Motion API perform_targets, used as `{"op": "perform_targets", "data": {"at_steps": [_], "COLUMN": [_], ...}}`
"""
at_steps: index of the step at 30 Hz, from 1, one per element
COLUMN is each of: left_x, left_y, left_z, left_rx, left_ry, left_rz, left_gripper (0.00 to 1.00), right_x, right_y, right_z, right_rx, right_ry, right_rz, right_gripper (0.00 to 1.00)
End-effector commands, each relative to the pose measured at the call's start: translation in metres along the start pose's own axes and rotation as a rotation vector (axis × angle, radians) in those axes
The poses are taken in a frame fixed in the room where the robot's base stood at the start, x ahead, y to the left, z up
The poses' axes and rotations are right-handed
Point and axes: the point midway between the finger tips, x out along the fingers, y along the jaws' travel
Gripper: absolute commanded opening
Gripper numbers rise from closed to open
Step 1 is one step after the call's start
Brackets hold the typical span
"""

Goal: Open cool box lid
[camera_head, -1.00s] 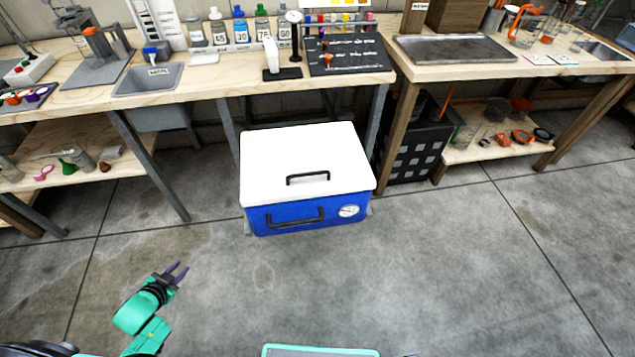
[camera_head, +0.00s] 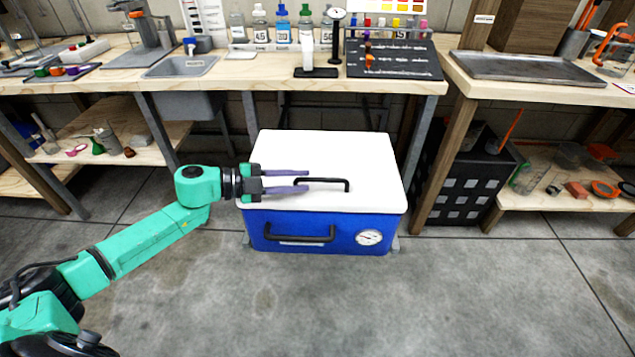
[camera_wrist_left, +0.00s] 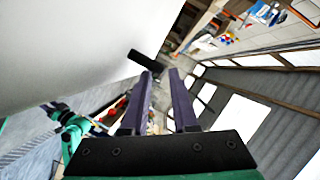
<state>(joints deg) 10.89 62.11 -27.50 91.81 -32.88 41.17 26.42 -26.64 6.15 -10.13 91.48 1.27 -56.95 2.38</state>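The cool box (camera_head: 345,224) is blue with a white lid (camera_head: 340,150), and stands on the floor with the lid closed. A black lid handle (camera_head: 330,181) sits on the lid near its front edge. My left gripper (camera_head: 306,180) is over the front left of the lid, its two purple fingers open and pointing right at the handle's left end. In the left wrist view the dark handle (camera_wrist_left: 147,62) shows just beyond the fingertips (camera_wrist_left: 162,76), more in line with the left finger. I cannot tell whether they touch. My right gripper is out of view.
A wooden workbench (camera_head: 215,85) with bottles and a sink stands behind the box. A black crate (camera_head: 465,180) and a second bench (camera_head: 560,92) are to the right. The concrete floor (camera_head: 400,300) in front of the box is clear.

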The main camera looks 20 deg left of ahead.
Motion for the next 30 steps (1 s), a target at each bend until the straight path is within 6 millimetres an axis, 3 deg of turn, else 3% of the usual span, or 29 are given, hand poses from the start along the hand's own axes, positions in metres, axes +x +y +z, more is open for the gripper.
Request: {"op": "perform_targets", "data": {"at_steps": [3,8,15,16,18,30], "left_x": [0.028,0.047,0.050,0.050,0.050,0.049], "left_y": [-0.002,0.000,0.000,0.000,0.000,0.000], "left_z": [-0.001,0.000,0.000,0.000,0.000,0.000], "left_rx": [0.001,0.000,-0.001,-0.001,-0.001,-0.001], "left_ry": [0.004,0.001,0.000,0.000,0.000,0.000], "left_rz": [-0.004,-0.001,0.000,0.000,0.000,0.000], "left_gripper": [0.27,0.27,0.27,0.23,0.00,0.00], "right_x": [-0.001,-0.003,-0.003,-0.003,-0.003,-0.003], "right_y": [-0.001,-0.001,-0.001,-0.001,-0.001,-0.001], "right_z": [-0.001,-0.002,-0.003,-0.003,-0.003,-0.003], "right_rx": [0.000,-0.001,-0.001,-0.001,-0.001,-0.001], "right_ry": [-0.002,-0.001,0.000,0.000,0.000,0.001], "right_rz": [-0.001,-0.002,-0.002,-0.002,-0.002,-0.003], "right_gripper": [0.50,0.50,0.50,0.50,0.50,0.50]}}
